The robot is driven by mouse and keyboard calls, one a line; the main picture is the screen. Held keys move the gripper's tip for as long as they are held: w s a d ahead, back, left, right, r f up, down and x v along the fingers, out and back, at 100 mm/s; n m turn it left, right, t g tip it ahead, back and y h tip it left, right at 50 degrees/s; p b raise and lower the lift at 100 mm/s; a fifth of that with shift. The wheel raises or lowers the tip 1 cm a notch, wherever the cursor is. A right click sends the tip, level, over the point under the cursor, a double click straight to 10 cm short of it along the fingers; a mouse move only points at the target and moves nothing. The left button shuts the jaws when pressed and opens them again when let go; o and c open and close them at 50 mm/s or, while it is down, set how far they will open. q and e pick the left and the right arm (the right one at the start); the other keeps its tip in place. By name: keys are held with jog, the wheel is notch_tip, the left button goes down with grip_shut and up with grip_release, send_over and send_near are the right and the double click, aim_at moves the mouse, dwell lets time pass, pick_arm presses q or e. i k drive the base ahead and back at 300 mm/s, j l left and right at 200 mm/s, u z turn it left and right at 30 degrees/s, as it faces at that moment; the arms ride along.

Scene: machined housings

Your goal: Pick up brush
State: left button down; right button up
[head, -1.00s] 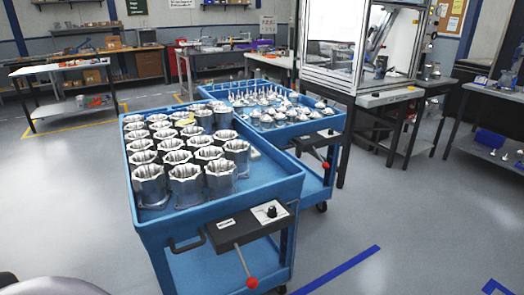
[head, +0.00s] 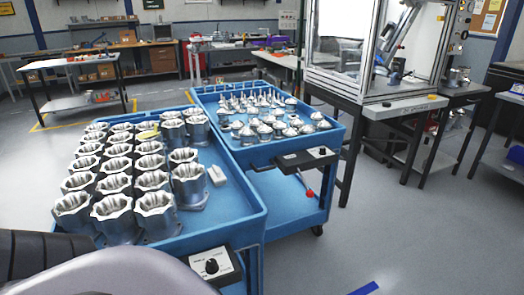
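I cannot make out a brush for certain. A small white-grey block (head: 216,175) lies on the near blue cart, right of the housings, and it could be the brush, but its bristles cannot be told at this size. A flat yellow-green thing (head: 147,134) lies among the housings, partly hidden, and I cannot tell what it is. Several silver machined housings (head: 112,214) stand upright in rows on the near cart. Neither of my grippers is in view. A dark ribbed part and a grey rounded part at the lower left seem to be my own body.
The near blue cart (head: 252,212) has a raised rim and a black control box (head: 212,266) at its front. A second blue cart (head: 345,130) behind it holds several cone-shaped metal parts. A glazed machine (head: 345,45) stands at the right. Grey floor (head: 415,235) is free at the right.

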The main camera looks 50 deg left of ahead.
aim_at(217, 177)
jog(key=i, duration=1.2)
jog(key=i+u, duration=0.35)
jog(key=i, duration=0.15)
jog(key=i+u, duration=0.35)
jog(key=i, duration=0.15)
jog(key=i+u, duration=0.45)
jog(key=i+l+u, duration=0.15)
jog(key=i+u, duration=0.25)
jog(key=k+u, duration=0.1)
jog(key=u, duration=2.5)
